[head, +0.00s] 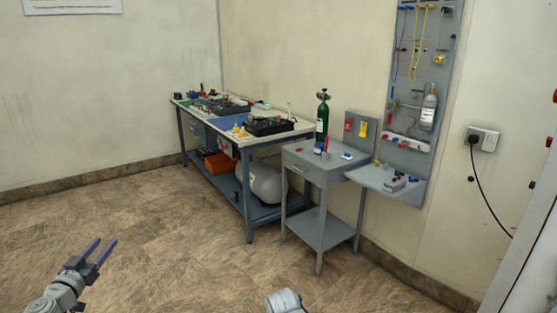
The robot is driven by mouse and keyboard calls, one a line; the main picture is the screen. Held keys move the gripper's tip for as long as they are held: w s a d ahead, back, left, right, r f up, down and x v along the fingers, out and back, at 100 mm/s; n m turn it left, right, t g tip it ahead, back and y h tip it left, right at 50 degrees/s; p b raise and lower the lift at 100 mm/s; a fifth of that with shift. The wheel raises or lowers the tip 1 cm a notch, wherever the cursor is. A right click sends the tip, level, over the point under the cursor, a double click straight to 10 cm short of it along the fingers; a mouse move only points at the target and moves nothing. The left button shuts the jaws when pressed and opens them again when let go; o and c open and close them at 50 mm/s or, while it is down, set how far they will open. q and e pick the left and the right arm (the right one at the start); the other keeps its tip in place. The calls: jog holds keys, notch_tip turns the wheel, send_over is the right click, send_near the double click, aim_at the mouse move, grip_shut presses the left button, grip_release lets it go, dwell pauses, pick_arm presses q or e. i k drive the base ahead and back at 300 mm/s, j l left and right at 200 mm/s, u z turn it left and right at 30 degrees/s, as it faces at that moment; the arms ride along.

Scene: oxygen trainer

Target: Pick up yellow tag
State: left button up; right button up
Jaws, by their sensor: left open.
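A yellow tag (362,129) hangs on a small grey upright panel (372,123) behind the grey side table. A red tag (348,124) hangs on the same panel, just left of it. My left gripper (100,246) is at the lower left over bare floor, open and empty, far from the tags. Part of my other arm shows at the bottom edge, but its gripper fingers are not visible.
A grey side table (306,168) holds a green cylinder (322,120) and small parts. A grey wall shelf (378,183) juts out at right below a tool board (415,60). A long workbench (245,142) stands behind. The tiled floor (180,220) in front is clear.

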aim_at(363, 130)
jog(key=i+u, duration=0.25)
jog(key=i, duration=0.5)
jog(key=i+z, duration=0.3)
jog(key=i+j+z, duration=0.1)
jog(key=i+z, duration=0.2)
jog(key=i+l+z, duration=0.1)
jog(key=i+z, duration=0.15)
jog(key=z, duration=0.15)
jog(key=i+z, duration=0.55)
jog(key=z, duration=0.3)
jog(key=i+z, duration=0.3)
jog(key=i, duration=0.3)
jog(key=i+j, duration=0.4)
jog(key=j+u, duration=0.05)
